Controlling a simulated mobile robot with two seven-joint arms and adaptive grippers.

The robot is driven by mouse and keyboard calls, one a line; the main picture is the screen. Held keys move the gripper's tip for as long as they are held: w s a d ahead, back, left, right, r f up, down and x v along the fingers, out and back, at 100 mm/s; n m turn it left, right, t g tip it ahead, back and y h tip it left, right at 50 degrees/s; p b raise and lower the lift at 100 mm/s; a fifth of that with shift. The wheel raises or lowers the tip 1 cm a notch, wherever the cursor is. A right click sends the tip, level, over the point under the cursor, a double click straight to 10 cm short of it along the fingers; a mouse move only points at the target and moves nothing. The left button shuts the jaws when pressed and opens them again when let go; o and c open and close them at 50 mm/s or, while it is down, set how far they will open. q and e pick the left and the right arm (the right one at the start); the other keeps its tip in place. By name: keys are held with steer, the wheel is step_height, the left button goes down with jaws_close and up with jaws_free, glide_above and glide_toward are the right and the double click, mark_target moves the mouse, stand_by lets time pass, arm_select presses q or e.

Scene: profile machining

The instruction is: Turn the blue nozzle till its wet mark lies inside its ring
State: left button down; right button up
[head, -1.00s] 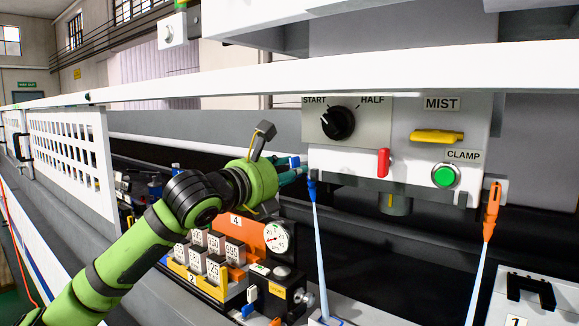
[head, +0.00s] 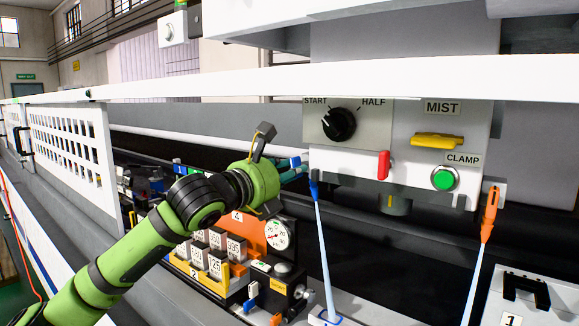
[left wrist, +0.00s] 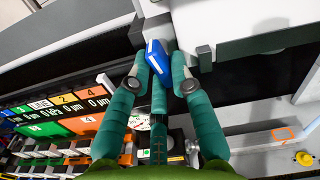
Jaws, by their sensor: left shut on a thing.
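The blue nozzle (head: 314,184) hangs at the lower left corner of the white control panel. A pale blue jet runs from it down to the light ledge. A small blue-edged ring (head: 320,319) lies there at the bottom edge of the head view. The jet's foot is at the ring's right part; I cannot tell whether the wet mark lies wholly inside. My left gripper (head: 297,165) reaches in from the left. In the left wrist view its teal fingers (left wrist: 166,78) are shut on the blue nozzle (left wrist: 159,60). My right gripper is out of view.
An orange nozzle (head: 490,214) with its own jet hangs at the right. The panel carries a black knob (head: 339,124), a red lever (head: 383,165) and a green button (head: 443,178). Gauge (head: 277,235) and numbered blocks stand below my arm. A white rail (head: 400,80) crosses above.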

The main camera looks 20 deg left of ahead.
arm_select(q)
steer(key=c, duration=1.4)
jaws_free()
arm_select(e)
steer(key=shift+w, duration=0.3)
arm_select(q)
steer(key=shift+s+a, duration=0.1)
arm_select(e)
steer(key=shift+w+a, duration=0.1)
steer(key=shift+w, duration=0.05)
arm_select(q)
steer(key=v, duration=1.1)
steer(key=shift+s, duration=0.4)
steer(key=shift+a, duration=0.1)
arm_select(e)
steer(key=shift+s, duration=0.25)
